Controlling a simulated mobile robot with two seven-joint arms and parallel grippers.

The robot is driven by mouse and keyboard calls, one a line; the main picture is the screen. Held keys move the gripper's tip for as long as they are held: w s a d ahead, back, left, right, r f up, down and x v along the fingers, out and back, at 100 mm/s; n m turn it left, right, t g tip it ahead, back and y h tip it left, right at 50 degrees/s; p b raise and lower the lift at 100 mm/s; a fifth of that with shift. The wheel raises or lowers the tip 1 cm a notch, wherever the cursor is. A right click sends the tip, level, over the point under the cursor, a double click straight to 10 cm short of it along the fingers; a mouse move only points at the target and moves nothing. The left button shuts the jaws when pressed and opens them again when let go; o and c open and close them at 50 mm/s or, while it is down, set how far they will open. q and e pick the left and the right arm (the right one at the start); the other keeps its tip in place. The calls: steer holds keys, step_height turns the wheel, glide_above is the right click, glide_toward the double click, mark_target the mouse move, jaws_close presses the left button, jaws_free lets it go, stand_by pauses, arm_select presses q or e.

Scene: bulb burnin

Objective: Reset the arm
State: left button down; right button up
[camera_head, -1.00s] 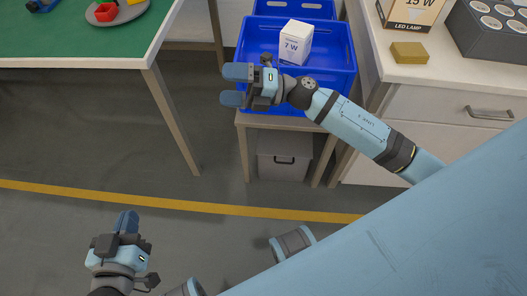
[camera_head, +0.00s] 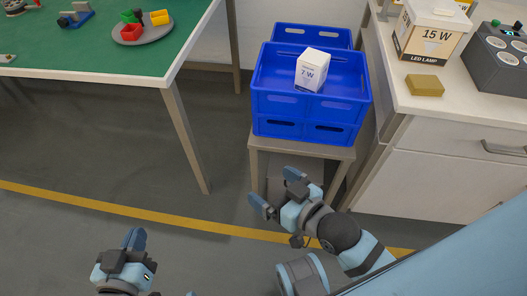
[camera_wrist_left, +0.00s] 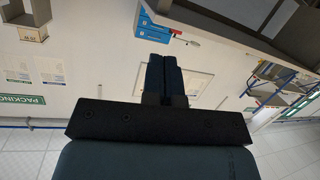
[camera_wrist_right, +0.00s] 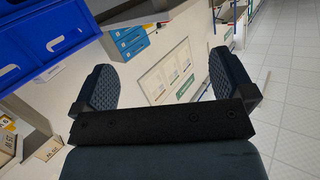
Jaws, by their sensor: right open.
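My right gripper (camera_head: 278,192) is open and empty, in front of and below the blue crate in the head view. In the right wrist view its two fingers (camera_wrist_right: 165,82) stand wide apart with nothing between them. My left gripper (camera_head: 132,240) is at the lower left of the head view, above the floor. In the left wrist view its fingers (camera_wrist_left: 165,78) are together with nothing visible between them. The left gripper is apart from all objects.
A blue crate (camera_head: 270,102) holding a white 7 W box (camera_head: 312,70) stands on a small stand (camera_head: 340,153). A green-topped table (camera_head: 75,40) is at left. A white counter (camera_head: 395,75) with a 15 W lamp box (camera_head: 428,42), a yellow block (camera_head: 424,86) and a grey socket unit (camera_head: 492,75) is at right. The floor between is clear.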

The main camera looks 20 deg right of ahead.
arm_select(q)
steer(key=s+a+r+g+y+p, duration=0.1)
steer(key=r+p, duration=0.5)
steer(key=p, duration=1)
steer(key=s+a+r+g+y+p, duration=0.1)
steer(key=a+r+p, duration=0.3)
steer(key=p, duration=1.1)
step_height(320, 180, up, 3)
steer(key=shift+s+r+g+y+p, duration=0.1)
steer(key=shift+s+g+y+p, duration=0.3)
steer(key=shift+s+g, duration=0.3)
arm_select(e)
steer(key=s+d+r+g+h, duration=0.1)
steer(key=s+d+r, duration=0.1)
steer(key=r, duration=0.4)
steer(key=s+d+r+g+h, duration=0.1)
steer(key=d+r+g, duration=0.1)
steer(key=r, duration=0.5)
steer(key=shift+s+d+h, duration=0.35)
steer(key=shift+d+h, duration=0.05)
steer(key=shift+d, duration=0.05)
